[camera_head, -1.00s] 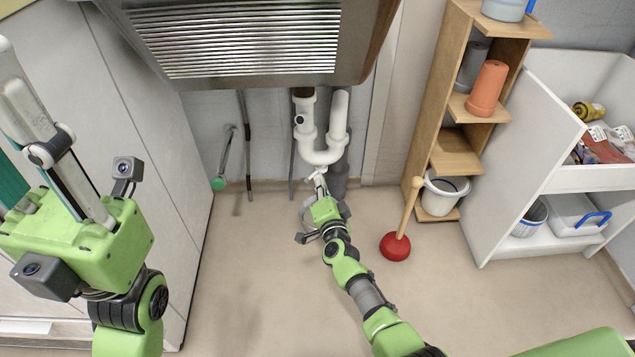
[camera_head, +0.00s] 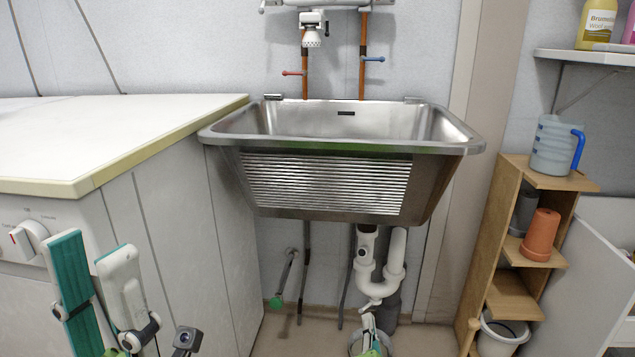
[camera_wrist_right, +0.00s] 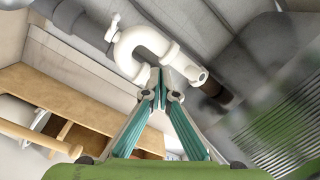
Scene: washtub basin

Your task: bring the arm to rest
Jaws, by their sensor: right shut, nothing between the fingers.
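My right gripper (camera_head: 368,320) is low in the head view, just under the white drain trap (camera_head: 377,285) below the sink. In the right wrist view the teal-lined fingers of this gripper (camera_wrist_right: 162,78) meet at their tips, shut and empty. The white trap (camera_wrist_right: 143,42) shows right behind the tips; whether they touch it I cannot tell. My left gripper (camera_head: 92,250) is at the lower left of the head view. Its two fingers stand apart and point up, with nothing seen between them, in front of a white cabinet.
A steel sink basin (camera_head: 310,145) with a ribbed front hangs above the right gripper. A white-topped cabinet (camera_head: 110,140) stands at the left. A wooden shelf (camera_head: 487,250) with a blue-handled jug (camera_head: 553,147), an orange pot (camera_head: 540,235) and a white bucket (camera_head: 500,335) stands at the right.

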